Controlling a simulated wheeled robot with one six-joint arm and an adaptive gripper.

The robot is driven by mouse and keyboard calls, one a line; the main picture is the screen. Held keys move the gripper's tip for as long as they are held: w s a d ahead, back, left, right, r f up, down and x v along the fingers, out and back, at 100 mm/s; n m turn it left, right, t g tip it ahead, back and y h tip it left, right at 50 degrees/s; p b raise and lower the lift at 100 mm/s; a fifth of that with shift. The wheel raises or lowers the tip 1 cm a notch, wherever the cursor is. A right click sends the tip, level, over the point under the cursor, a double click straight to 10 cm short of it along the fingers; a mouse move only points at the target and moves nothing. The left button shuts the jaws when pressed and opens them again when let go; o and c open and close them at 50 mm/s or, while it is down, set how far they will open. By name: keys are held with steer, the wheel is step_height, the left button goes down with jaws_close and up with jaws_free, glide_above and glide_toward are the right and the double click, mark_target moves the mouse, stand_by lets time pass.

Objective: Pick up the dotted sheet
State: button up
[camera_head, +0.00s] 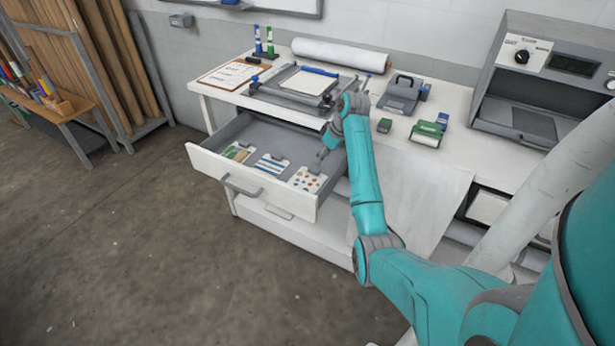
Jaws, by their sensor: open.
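The dotted sheet (307,180) lies in the open drawer (325,192) of the white bench, at the drawer's right end. It is white with coloured dots and has a grey tab at its upper edge. A striped sheet (271,165) lies left of it, and a green-and-tan patterned sheet (238,153) is at the far left of the drawer. My gripper (321,157) is open and points down over the right part of the drawer, just above the dotted sheet's upper edge. Whether it touches the sheet's tab I cannot tell.
On the bench top (395,127) are a grey paper tray (296,88), a clipboard (232,75), a paper roll (340,54), a hole punch (402,94) and green boxes (426,133). A grey machine (545,80) stands at the right. The floor before the drawer is clear.

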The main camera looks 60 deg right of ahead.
mark_target(314, 169)
steer(key=shift+x, duration=3.9)
jaws_close()
